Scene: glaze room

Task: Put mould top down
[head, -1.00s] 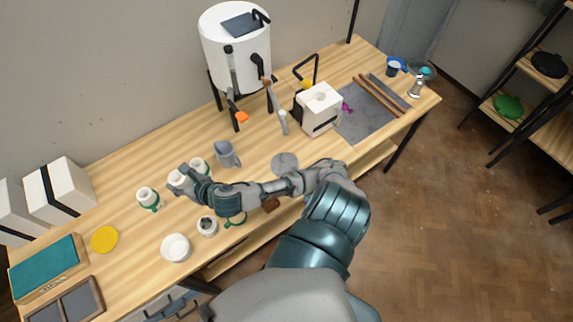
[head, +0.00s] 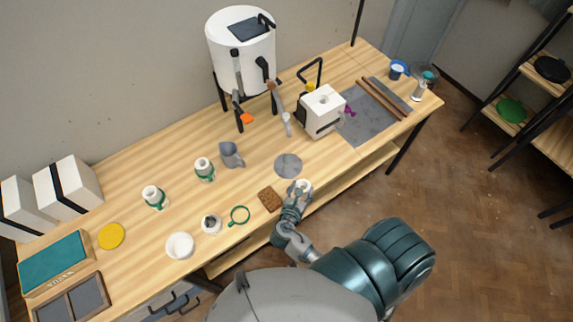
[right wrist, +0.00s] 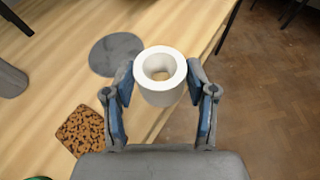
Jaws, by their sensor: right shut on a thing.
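My right gripper (head: 298,190) is shut on a white ring-shaped mould top (head: 305,184), held near the front edge of the table. In the right wrist view the mould top (right wrist: 160,96) sits upright between the two blue-padded fingers (right wrist: 160,92), its round hole facing up. A flat grey disc (head: 288,165) lies on the table just beyond it; it also shows in the right wrist view (right wrist: 113,55). I cannot tell whether the mould top touches the table. My left gripper is not in view.
Two white moulds with green bands (head: 155,197) (head: 205,170) and a grey jug (head: 231,155) stand behind. Bare wood surrounds the disc.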

